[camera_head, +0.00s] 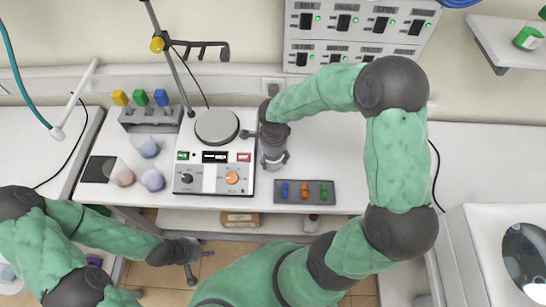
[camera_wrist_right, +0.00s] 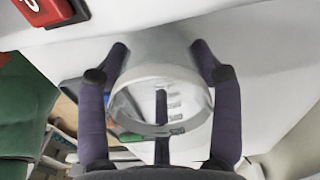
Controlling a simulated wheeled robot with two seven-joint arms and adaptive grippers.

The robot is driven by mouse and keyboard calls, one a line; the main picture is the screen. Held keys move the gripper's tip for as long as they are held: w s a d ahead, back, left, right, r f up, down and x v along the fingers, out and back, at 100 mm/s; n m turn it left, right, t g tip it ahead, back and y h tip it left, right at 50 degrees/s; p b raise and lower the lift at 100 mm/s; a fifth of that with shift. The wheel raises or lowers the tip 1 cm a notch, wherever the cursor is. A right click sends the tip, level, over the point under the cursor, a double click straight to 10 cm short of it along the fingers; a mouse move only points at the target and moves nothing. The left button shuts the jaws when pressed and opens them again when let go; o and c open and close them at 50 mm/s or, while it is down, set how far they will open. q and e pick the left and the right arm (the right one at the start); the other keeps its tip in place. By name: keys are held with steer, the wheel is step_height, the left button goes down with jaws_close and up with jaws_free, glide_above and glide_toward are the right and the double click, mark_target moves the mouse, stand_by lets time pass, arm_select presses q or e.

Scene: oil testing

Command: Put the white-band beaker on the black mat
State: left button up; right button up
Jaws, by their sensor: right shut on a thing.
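My right gripper (camera_head: 272,152) is shut on a clear beaker with a pale whitish band at its rim (camera_wrist_right: 186,121). In the right wrist view the fingers (camera_wrist_right: 160,62) stand on both sides of the beaker. In the head view the gripper is just right of the hot plate, and mostly hides the beaker. The black mat (camera_head: 97,169) lies bare at the left of the table, well left of this gripper. My left gripper (camera_head: 196,259) is open and empty, below the table's front edge.
Several beakers (camera_head: 145,147) stand just right of the mat; one (camera_head: 121,175) is close to its edge. A hot plate (camera_head: 213,170) and a rack with coloured tops (camera_head: 150,118) are nearby. A dark tray with coloured pieces (camera_head: 304,192) lies front right.

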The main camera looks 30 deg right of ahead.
steer(key=shift+r, duration=0.55)
step_height(320, 180, up, 2)
steer(key=shift+r+p, duration=0.1)
steer(key=shift+p, duration=0.2)
steer(key=s+a+r+p, duration=0.1)
steer(key=s+a+r, duration=0.2)
steer(key=s+r, duration=0.2)
steer(key=s+a+r+p, duration=0.1)
steer(key=s+a+r, duration=0.2)
steer(key=s, duration=0.4)
steer(key=shift+s+a+r, duration=0.25)
steer(key=shift+r, duration=0.6)
